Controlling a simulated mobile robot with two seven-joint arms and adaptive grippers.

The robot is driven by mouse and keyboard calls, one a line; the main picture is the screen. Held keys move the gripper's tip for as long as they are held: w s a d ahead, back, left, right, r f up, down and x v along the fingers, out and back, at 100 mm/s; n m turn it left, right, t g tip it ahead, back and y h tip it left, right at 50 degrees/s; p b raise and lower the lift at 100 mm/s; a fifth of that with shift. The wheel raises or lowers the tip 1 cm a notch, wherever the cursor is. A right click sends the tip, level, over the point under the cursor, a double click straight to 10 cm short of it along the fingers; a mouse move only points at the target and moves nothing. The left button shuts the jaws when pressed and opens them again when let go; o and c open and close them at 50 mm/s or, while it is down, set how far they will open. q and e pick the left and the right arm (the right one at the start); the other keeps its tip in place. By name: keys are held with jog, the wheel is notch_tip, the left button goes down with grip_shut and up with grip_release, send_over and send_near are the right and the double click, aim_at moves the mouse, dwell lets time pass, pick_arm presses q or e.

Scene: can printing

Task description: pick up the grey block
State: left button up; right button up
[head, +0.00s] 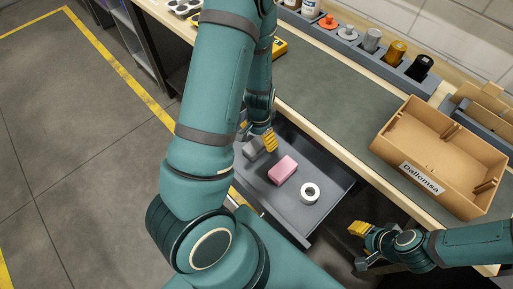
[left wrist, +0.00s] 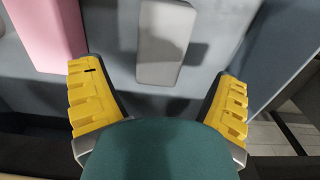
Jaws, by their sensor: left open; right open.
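The grey block (head: 254,148) lies in the open grey drawer (head: 325,207), at its left end in the head view. In the left wrist view the grey block (left wrist: 165,42) lies ahead of the fingertips, between their lines. My left gripper (head: 257,138) is over the left end of the drawer, close to the block; it also shows in the left wrist view (left wrist: 160,95), open and empty. My right gripper (head: 357,247) is open and empty, beyond the drawer's right end. Part of the block is hidden by the left gripper in the head view.
A pink block (head: 283,170) and a white ring (head: 310,193) lie in the same drawer, right of the grey block. A rack of several small cans and bottles runs along the bench's back.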

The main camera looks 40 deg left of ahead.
aim_at(259, 141)
pick_arm(q)
jog(key=f+b, duration=0.2)
jog(key=f, duration=0.3)
jog(key=shift+w+f, duration=0.1)
jog(key=shift+w, duration=0.1)
jog(key=c, duration=0.9)
